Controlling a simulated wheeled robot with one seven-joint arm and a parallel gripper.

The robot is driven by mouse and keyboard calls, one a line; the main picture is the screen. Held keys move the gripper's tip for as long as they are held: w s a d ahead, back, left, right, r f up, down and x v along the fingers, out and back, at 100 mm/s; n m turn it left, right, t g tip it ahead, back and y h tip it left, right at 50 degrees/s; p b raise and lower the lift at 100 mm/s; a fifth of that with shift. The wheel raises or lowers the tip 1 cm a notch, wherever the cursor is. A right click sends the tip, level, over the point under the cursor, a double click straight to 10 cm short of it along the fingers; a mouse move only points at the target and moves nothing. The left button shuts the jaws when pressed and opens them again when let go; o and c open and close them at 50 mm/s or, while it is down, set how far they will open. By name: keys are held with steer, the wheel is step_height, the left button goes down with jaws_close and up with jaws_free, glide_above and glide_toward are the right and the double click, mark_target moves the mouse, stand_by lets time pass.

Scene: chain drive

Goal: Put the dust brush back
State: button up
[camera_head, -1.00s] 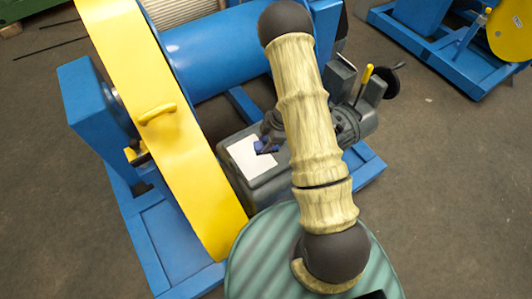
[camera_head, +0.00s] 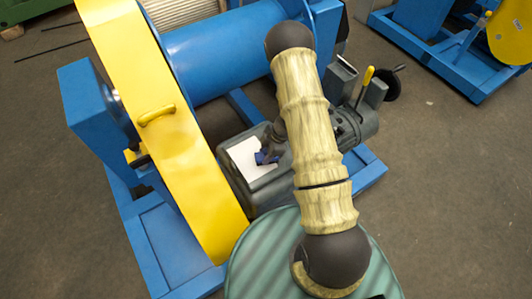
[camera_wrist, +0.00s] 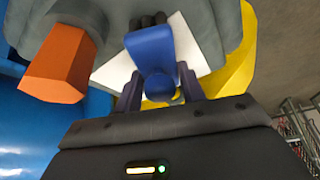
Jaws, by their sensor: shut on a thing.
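The dust brush has a blue handle and dark bristles. In the wrist view the brush (camera_wrist: 152,52) lies between the two fingers of my gripper (camera_wrist: 160,92), which is shut on its handle. The bristles point away from the gripper, toward the top of the picture. In the head view a small blue part of the brush (camera_head: 263,158) shows by my gripper (camera_head: 272,152), over or on a white sheet (camera_head: 243,160). My arm hides part of this area. I cannot tell whether the brush touches the sheet.
The white sheet lies on a grey housing (camera_head: 265,190) beside a large yellow guard (camera_head: 180,150). A blue drum (camera_head: 215,55) is behind. A yellow lever (camera_head: 366,78) and a dark handwheel stand right of my arm. An orange block (camera_wrist: 60,65) is at left in the wrist view.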

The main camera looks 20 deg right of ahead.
steer(key=shift+f, duration=0.15)
steer(key=o, duration=0.9)
steer(key=shift+o, duration=0.2)
steer(key=p+v, duration=0.2)
steer(key=v, duration=1)
steer(key=shift+w, duration=0.1)
